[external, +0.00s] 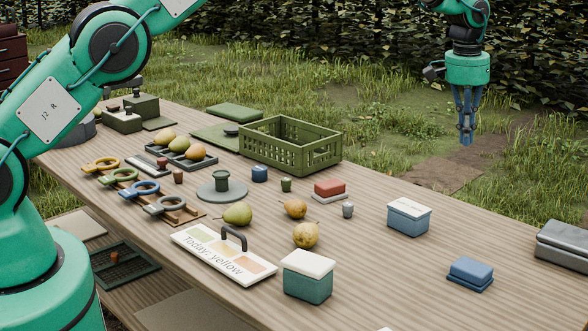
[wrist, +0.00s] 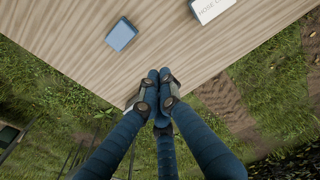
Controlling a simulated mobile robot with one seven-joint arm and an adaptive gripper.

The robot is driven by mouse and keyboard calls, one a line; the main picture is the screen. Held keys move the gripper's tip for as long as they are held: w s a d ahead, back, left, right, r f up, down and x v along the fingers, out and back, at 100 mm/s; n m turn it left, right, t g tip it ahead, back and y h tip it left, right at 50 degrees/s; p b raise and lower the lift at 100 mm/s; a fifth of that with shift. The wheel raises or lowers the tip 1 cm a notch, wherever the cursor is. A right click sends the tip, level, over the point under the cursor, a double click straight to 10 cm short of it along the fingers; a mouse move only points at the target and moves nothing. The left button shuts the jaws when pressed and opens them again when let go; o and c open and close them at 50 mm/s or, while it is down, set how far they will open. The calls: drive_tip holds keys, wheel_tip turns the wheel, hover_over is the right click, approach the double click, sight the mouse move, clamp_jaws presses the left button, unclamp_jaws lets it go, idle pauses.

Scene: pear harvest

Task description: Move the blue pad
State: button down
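The blue pad (external: 470,273) lies flat near the right end of the wooden table, a block with a lighter top over a darker base. In the wrist view it is the small blue rounded rectangle (wrist: 122,34) at upper left. My gripper (external: 466,138) hangs pointing down in the upper right of the external view, high and well apart from the pad. In the wrist view its dark blue fingers (wrist: 160,80) come together at the tips near the table edge, with nothing seen between them.
A blue box with a white lid (external: 409,215) stands behind and left of the pad. A teal box with a white lid (external: 307,277) is left. A grey case (external: 566,245) lies at the right edge. Pears and a green crate (external: 290,145) are farther left. Bare wood surrounds the pad.

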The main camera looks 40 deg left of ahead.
drive_tip(key=w+d+f, duration=0.1)
drive_tip(key=d+f, duration=0.2)
drive_tip(key=f, duration=0.3)
drive_tip(key=w+d+f+p, duration=0.1)
drive_tip(key=d+f, duration=0.1)
drive_tip(key=f, duration=0.3)
drive_tip(key=d+f+g+p, duration=0.1)
drive_tip(key=d+f, duration=0.2)
drive_tip(key=f, duration=0.3)
drive_tip(key=shift+w+d+f, duration=0.3)
drive_tip(key=shift+w+d, duration=0.05)
drive_tip(key=shift+w, duration=0.05)
drive_tip(key=shift+f, duration=0.15)
wheel_tip(320, 180, down, 10)
drive_tip(key=shift+f, duration=0.1)
drive_tip(key=shift+s+r, duration=0.3)
drive_tip(key=shift+s, duration=0.55)
drive_tip(key=shift+s+f, duration=0.1)
drive_tip(key=shift+s, duration=1.1)
drive_tip(key=shift+s, duration=0.1)
